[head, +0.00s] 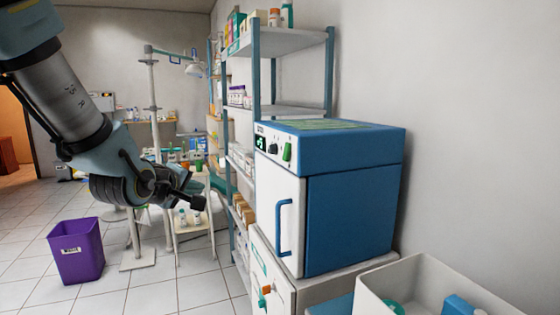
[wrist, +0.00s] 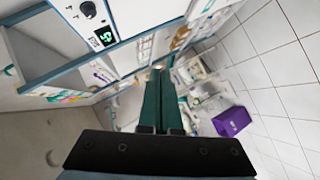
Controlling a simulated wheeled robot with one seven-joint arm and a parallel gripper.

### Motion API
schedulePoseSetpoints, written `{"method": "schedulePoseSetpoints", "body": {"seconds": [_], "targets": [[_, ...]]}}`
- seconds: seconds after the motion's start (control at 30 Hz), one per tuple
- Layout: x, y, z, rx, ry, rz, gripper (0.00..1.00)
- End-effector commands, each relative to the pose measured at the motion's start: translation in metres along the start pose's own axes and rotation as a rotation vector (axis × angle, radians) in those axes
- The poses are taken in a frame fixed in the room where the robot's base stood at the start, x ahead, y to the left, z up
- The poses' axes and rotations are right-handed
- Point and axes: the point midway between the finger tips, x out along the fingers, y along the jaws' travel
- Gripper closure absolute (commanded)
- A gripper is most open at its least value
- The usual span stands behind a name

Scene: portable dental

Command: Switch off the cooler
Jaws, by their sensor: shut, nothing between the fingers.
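The cooler (head: 350,210) is a blue box with a white front door and a blue vertical handle (head: 283,227). Its top front panel holds a lit green display (head: 261,142), a dark knob (head: 273,148) and a green switch (head: 287,152). In the wrist view the display (wrist: 104,36) and knob (wrist: 88,9) show at the top; the green switch is not seen there. My gripper (head: 198,203) is shut and empty, in the air left of the cooler and apart from it. Its dark green fingers (wrist: 160,75) lie together in the wrist view.
The cooler stands on a white cabinet (head: 265,275) with an orange knob. A stocked shelf rack (head: 255,70) stands behind it. An open white bin (head: 420,275) is at the front right. A purple bin (head: 76,252) stands on the tiled floor, which is mostly clear at left.

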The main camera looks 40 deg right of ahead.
Motion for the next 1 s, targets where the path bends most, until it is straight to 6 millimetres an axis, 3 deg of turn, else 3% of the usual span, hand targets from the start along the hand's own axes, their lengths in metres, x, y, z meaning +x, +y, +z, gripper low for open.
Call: {"method": "schedulePoseSetpoints", "body": {"seconds": [0.03,0.1,0.2,0.3,0.77,1.0], "targets": [[0.004,0.025,0.017,-0.044,-0.025,0.072,1.0],[0.005,0.053,0.035,-0.107,-0.055,0.159,1.0],[0.004,0.08,0.054,-0.174,-0.094,0.24,1.0],[0.003,0.093,0.062,-0.212,-0.115,0.282,1.0],[0.005,0.098,0.064,-0.223,-0.12,0.293,1.0],[0.034,0.109,0.067,-0.224,-0.122,0.291,1.0]]}}
